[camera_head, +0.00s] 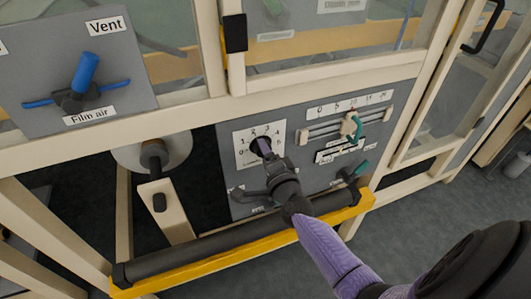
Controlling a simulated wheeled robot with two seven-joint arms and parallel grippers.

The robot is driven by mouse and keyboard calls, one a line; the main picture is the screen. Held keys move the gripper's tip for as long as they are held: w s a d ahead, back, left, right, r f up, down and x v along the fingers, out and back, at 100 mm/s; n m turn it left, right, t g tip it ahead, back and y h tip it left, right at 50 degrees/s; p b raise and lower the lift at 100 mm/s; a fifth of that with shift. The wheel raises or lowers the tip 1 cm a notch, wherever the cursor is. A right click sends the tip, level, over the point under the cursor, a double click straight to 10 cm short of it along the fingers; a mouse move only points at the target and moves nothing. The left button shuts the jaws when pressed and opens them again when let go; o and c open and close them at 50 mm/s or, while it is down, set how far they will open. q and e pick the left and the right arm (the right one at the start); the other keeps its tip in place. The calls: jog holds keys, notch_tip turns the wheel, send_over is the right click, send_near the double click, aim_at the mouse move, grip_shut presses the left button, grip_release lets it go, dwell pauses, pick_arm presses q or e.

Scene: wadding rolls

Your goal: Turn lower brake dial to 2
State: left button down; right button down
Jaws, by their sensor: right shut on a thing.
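The dial plate (241,157) is a white square on the grey lower panel, with small numbers around a dark dial (256,145). My right arm comes in from the lower right, and my right gripper (266,153) is shut on the dial. The gripper hides most of the dial and part of the plate, so which number the dial points at cannot be told. The plate's small label is too small to read. My left gripper is not in view.
Right of the dial is a slider scale (350,104) with a green-tipped lever (356,129). A yellow rail with a black roller (210,246) crosses below the panel. A Vent panel (110,85) with a blue handle (84,75) is at upper left. Cream frame posts surround the panels.

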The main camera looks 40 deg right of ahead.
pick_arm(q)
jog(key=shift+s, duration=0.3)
pick_arm(e)
jog(key=shift+c, duration=0.4)
grip_release()
pick_arm(q)
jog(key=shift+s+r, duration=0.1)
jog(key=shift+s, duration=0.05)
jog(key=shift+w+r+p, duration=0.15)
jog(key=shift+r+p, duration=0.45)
jog(key=shift+p, duration=0.05)
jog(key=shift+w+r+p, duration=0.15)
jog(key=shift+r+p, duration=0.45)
pick_arm(e)
jog(key=v, duration=1)
jog(key=shift+d+f, duration=0.1)
